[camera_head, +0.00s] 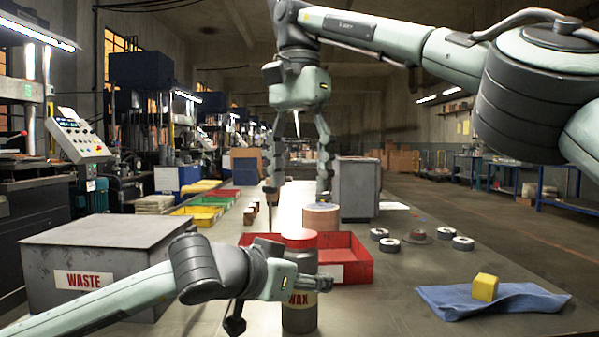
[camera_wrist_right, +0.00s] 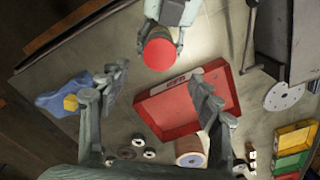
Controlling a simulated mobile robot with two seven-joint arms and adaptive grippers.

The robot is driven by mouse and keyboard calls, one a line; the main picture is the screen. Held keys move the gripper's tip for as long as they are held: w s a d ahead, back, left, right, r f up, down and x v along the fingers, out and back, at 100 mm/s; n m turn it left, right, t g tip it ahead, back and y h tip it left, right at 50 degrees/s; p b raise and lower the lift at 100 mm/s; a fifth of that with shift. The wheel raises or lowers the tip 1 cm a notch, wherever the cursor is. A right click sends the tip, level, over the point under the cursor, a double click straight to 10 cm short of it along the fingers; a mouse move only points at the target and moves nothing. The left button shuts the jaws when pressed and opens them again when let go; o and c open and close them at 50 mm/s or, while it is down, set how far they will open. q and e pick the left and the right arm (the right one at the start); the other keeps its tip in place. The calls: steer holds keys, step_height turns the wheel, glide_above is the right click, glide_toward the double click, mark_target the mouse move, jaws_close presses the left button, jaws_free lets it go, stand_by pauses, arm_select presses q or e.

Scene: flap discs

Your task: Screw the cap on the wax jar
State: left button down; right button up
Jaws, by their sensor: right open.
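The dark grey wax jar (camera_head: 300,318) stands upright on the table, its WAX label partly covered. The red cap (camera_head: 299,236) sits on top of it; whether it is threaded tight I cannot tell. In the right wrist view the cap (camera_wrist_right: 160,54) shows from above. My left gripper (camera_head: 285,290) has its fingers around the jar's sides; its fingers also show in the wrist view (camera_wrist_right: 161,40). My right gripper (camera_head: 297,190) hangs open and empty, pointing down, above and beyond the jar.
The red tray (camera_head: 358,262) lies behind the jar, with a pale brown cylinder (camera_head: 321,216) beyond it. A grey WASTE box (camera_head: 100,240) stands left. Several discs (camera_head: 389,245) lie right. A yellow block (camera_head: 485,287) rests on a blue cloth (camera_head: 450,300). The table between tray and cloth is clear.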

mark_target(300, 233)
steer(key=shift+r+n, duration=0.1)
steer(key=shift+n, duration=1.4)
steer(key=shift+f, duration=4.05)
steer(key=shift+c, duration=0.6)
